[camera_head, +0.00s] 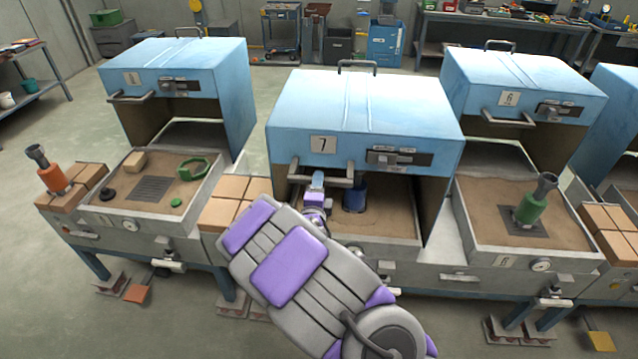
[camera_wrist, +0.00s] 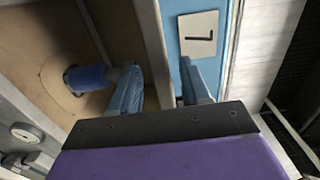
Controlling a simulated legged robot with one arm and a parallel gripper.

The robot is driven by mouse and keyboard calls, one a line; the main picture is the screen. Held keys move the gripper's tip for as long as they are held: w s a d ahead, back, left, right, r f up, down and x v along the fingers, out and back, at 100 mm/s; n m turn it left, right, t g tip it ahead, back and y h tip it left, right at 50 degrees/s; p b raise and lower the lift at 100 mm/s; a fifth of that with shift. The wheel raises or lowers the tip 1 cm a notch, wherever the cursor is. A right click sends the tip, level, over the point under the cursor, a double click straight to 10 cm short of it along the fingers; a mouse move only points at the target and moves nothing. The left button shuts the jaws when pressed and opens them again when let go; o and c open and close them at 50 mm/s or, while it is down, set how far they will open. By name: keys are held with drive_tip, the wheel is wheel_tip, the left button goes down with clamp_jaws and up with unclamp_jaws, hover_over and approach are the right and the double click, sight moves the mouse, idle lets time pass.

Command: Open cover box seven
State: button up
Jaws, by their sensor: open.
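Cover box seven has a blue cover (camera_head: 365,100) with a "7" plate (camera_head: 323,144). The cover is raised, and the sand bed under it shows. A grey bar handle (camera_head: 335,180) sticks out from the cover's front. My gripper (camera_head: 317,180) is at the left part of this handle, with its jaws open. In the wrist view the two blue fingers (camera_wrist: 160,88) stand apart, and the number plate (camera_wrist: 198,35) is just beyond them. I cannot tell whether they touch the handle. A dark blue cylinder (camera_head: 355,195) stands in the sand, also seen in the wrist view (camera_wrist: 88,77).
A similar box with a raised blue cover (camera_head: 180,65) stands at left. Box six (camera_head: 520,80) stands at right, also raised, with a green cylinder (camera_head: 531,205) in its sand. Brick stacks (camera_head: 232,200) sit between boxes. The floor behind is partly open.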

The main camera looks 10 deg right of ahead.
drive_tip(key=shift+x, duration=1.05)
drive_tip(key=shift+f, duration=0.1)
clamp_jaws()
